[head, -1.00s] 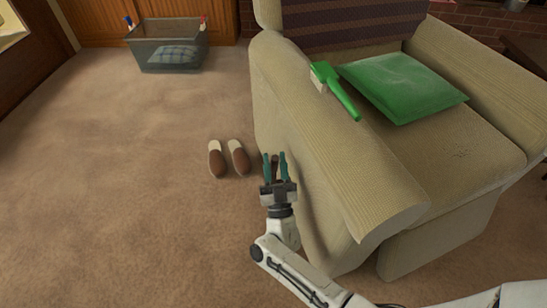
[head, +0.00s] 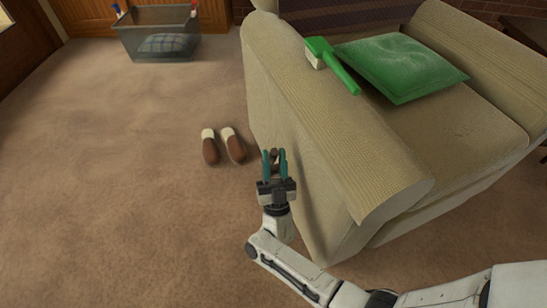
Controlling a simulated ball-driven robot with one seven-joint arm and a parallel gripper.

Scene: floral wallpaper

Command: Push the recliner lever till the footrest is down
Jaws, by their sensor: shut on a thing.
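The beige recliner (head: 340,150) fills the right half of the head view, its near armrest side facing my gripper. My gripper (head: 273,160) is at the outer side of this armrest, its teal fingers pointing away from me. The fingers are shut on a small dark brown piece, the lever (head: 275,154), mostly hidden between them. The footrest panel (head: 450,205) shows as a narrow beige strip below the front edge of the seat. Its exact angle is hard to tell.
A green brush (head: 333,66) lies on the armrest and a green cushion (head: 401,66) on the seat. Brown slippers (head: 222,147) stand on the carpet left of the recliner.

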